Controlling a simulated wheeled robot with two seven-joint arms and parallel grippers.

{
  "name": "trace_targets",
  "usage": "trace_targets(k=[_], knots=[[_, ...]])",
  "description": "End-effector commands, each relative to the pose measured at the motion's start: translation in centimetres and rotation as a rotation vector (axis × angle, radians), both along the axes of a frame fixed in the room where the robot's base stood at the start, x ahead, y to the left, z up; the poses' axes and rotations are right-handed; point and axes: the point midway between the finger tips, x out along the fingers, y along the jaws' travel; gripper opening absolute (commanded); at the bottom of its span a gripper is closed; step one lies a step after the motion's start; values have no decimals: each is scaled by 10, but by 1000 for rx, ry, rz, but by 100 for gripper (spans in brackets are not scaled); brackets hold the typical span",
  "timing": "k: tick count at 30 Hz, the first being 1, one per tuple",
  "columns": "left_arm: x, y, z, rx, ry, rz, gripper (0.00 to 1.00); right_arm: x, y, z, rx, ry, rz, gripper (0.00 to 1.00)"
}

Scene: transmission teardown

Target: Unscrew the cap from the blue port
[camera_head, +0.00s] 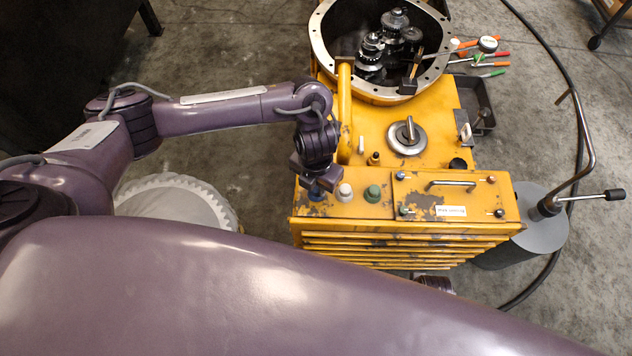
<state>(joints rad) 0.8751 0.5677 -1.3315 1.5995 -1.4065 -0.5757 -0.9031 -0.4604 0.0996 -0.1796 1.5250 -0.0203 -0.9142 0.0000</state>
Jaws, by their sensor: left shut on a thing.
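The blue port (313,193) is at the front left corner of the yellow housing's top, left of a white cap (345,192) and a green cap (373,194). Only a little blue shows, because my left gripper (319,184) covers it from above. The left gripper points down there and is shut on the cap of the blue port. The cap itself is mostly hidden by the fingers, so I cannot tell how far it is turned.
The yellow housing (385,150) has an upright yellow pipe (344,110) close behind my left gripper. A round knob (407,134) and a handled panel (455,207) are to the right. A crank (590,150) stands at the far right. A pale round drum (175,197) is left of the housing.

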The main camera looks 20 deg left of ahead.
Motion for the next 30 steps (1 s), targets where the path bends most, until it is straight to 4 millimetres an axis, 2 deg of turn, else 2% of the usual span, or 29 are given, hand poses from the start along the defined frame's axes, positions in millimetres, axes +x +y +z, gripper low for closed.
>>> trace_targets(k=[3,13,21,25,30], knots=[[0,0,0,0,0,0,0,0,0,0,0,0,0,36],[0,0,2,0,0,22,0,-1,-1,3,-1,1,-2,36],[-1,0,6,1,3,358,0,0,-1,42,0,0,-1,36],[0,0,2,1,1,445,0,0,0,46,0,0,-1,36],[0,0,0,0,0,454,0,0,0,44,0,0,-1,36]])
